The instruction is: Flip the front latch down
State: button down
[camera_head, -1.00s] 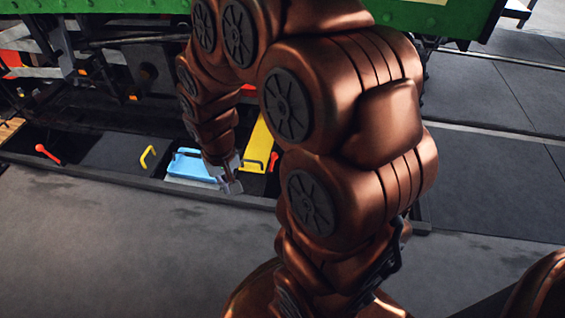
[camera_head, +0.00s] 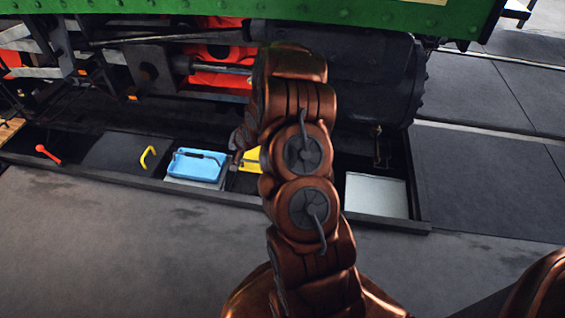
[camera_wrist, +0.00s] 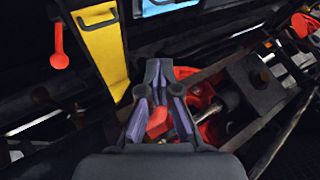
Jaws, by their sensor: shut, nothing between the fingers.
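My gripper (camera_wrist: 158,70) points toward the machine's underside in the wrist view. Its fingers are shut and hold nothing. In the head view only a sliver of my gripper (camera_head: 237,140) shows left of my arm. I cannot tell which part is the front latch. A red lever (camera_wrist: 59,45) shows at the upper left in the wrist view, left of a yellow panel (camera_wrist: 107,55) with a black handle; the gripper is apart from both. The yellow panel (camera_head: 250,158) is partly hidden by my arm in the head view, where that lever is hidden.
A blue tray (camera_head: 196,166) with a black handle and a yellow handle (camera_head: 148,157) lie along the trough. A pale panel (camera_head: 376,196) is right of my arm. The green machine (camera_head: 200,8) overhangs behind, with red parts beneath. The grey floor in front is clear.

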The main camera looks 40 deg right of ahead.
jog(key=s+d+f+m+t+h, duration=0.25)
jog(key=d+f+m+t, duration=0.3)
jog(key=d+f, duration=0.7)
jog(key=s+d+f+m+t+h, duration=0.1)
jog(key=s+d+f+m, duration=0.1)
jog(key=s, duration=0.6)
jog(key=s+d+f+m+t+h, duration=0.2)
jog(key=s+f+m, duration=0.2)
jog(key=s, duration=0.4)
jog(key=shift+s+f, duration=0.25)
jog(key=shift+s, duration=0.05)
jog(key=shift+m, duration=0.25)
